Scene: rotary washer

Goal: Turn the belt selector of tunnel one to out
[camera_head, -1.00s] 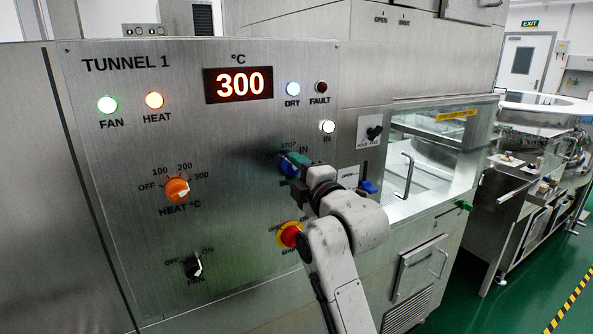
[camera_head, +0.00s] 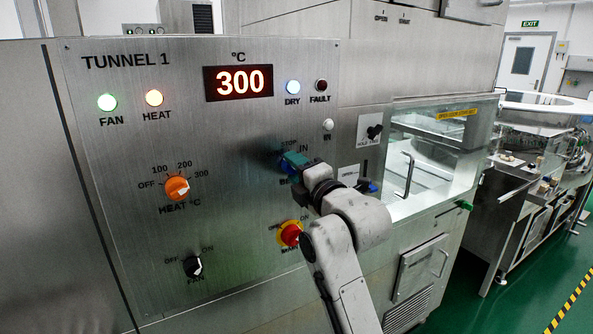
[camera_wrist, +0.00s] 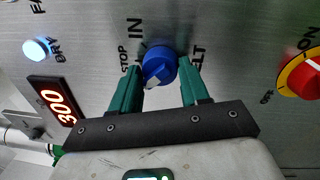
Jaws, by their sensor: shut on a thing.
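The belt selector is a blue round knob (camera_wrist: 160,64) on the tunnel one panel, marked STOP, IN and BELT in the wrist view. Its pale pointer ridge faces the lower left there, away from the IN mark. My gripper (camera_wrist: 158,74) is shut on the knob, with one green finger on each side. In the head view my gripper (camera_head: 289,162) covers most of the knob, and only a bit of blue shows.
A red and yellow main switch (camera_head: 291,234) sits just below my gripper. The orange heat knob (camera_head: 177,189) and black fan knob (camera_head: 193,267) are to the left. A black hold switch (camera_head: 374,132) is to the right. The display (camera_head: 239,83) reads 300.

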